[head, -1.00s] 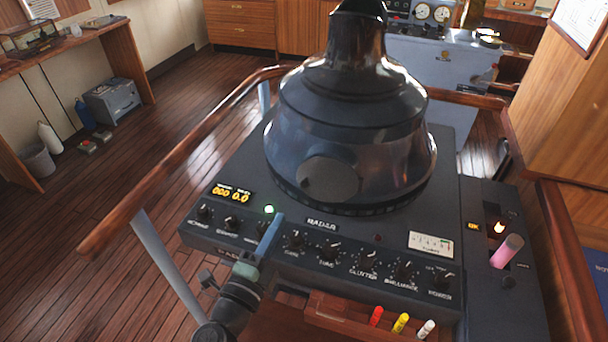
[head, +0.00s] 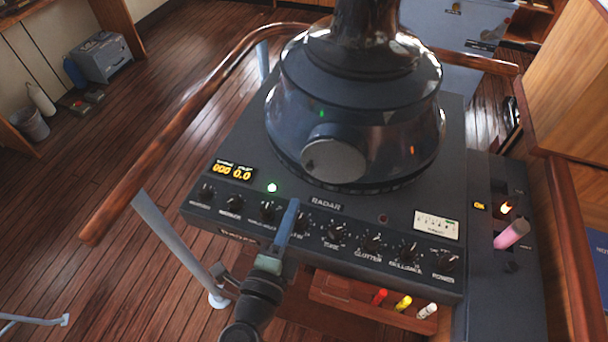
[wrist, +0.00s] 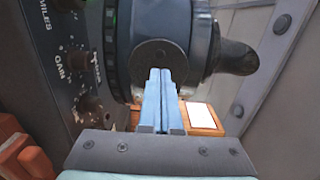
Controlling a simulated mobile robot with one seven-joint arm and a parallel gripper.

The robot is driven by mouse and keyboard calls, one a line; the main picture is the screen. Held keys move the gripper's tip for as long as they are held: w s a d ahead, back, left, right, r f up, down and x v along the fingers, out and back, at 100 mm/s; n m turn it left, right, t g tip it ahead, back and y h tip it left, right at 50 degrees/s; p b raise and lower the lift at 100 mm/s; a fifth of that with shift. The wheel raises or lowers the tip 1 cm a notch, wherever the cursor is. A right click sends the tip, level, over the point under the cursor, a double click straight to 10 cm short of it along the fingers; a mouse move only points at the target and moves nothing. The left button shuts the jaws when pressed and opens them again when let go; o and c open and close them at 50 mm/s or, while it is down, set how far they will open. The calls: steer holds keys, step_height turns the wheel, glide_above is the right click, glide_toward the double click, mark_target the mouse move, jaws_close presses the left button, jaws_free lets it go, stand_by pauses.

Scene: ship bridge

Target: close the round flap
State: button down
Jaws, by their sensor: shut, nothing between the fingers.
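The round flap (head: 334,161) is a grey disc on the near side of the dark radar hood (head: 360,75). A short rounded housing shows at its upper edge; I cannot tell how far it stands off the opening. In the wrist view the flap (wrist: 158,65) is a dark disc straight ahead. My gripper (head: 291,207) has its blue fingers together and empty, over the radar's knob row, below and left of the flap. In the wrist view the fingertips (wrist: 160,74) overlap the disc's lower part; contact cannot be told.
The knob panel (head: 335,232) lies along the radar's near edge. A wooden tray (head: 350,296) with coloured pens sits below it. A wooden rail (head: 170,145) curves round the left and back. A pink-topped lever (head: 512,233) stands at the right.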

glide_toward(307, 160)
steer(key=x, duration=0.4)
steer(key=shift+w+d, duration=0.25)
steer(key=shift+d, duration=0.25)
steer(key=shift+p, duration=0.3)
steer(key=shift+w+a+p, duration=0.2)
steer(key=shift+w+p, duration=0.2)
steer(key=shift+w, duration=0.5)
